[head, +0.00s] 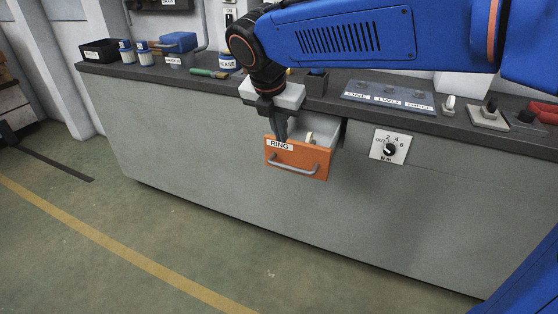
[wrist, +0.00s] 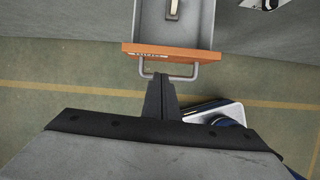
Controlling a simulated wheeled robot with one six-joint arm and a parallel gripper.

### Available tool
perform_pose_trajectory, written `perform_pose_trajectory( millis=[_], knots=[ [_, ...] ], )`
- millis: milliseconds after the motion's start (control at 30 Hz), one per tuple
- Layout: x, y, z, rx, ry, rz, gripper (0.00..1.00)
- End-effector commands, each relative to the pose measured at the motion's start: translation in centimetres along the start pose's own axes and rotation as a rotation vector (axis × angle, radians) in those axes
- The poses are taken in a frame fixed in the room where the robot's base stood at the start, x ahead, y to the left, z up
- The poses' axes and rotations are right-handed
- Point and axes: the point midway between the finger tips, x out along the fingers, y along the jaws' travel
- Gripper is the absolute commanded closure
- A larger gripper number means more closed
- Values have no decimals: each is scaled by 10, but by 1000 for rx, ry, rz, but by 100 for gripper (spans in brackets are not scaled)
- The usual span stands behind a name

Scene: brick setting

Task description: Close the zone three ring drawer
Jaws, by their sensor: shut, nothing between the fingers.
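The ring drawer (head: 298,161) has an orange front labelled RING and a grey handle. It stands pulled out from the grey bench, and a small light-coloured item (head: 309,137) lies inside. In the wrist view the orange front (wrist: 172,52) is at the upper middle, with the handle (wrist: 168,74) below it. My gripper (head: 281,135) is shut and empty, pointing down at the drawer's front left part. In the wrist view my gripper's fingertips (wrist: 160,78) show at the handle. I cannot tell if they touch it.
A panel marked ONE, TWO, THREE (head: 388,97) lies on the bench top (head: 330,104). A dial plate (head: 390,147) is on the bench front right of the drawer. The floor before the bench is clear.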

Motion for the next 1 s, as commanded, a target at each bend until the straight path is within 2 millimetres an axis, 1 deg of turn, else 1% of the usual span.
perform_pose_trajectory(
  millis=[33,100,233,367,500,700,833,1000],
  knots=[
    [0,7,-2,-30,-3,0,100],
    [0,10,-3,-54,-6,-1,100],
    [9,11,-3,-60,-6,-2,100],
    [27,10,-3,-59,-5,-3,100],
    [51,9,-3,-57,-4,-4,100],
    [80,10,-3,-57,-4,-3,100],
    [92,10,-2,-56,-5,-2,100],
    [99,10,-2,-56,-6,-1,100]
  ],
)
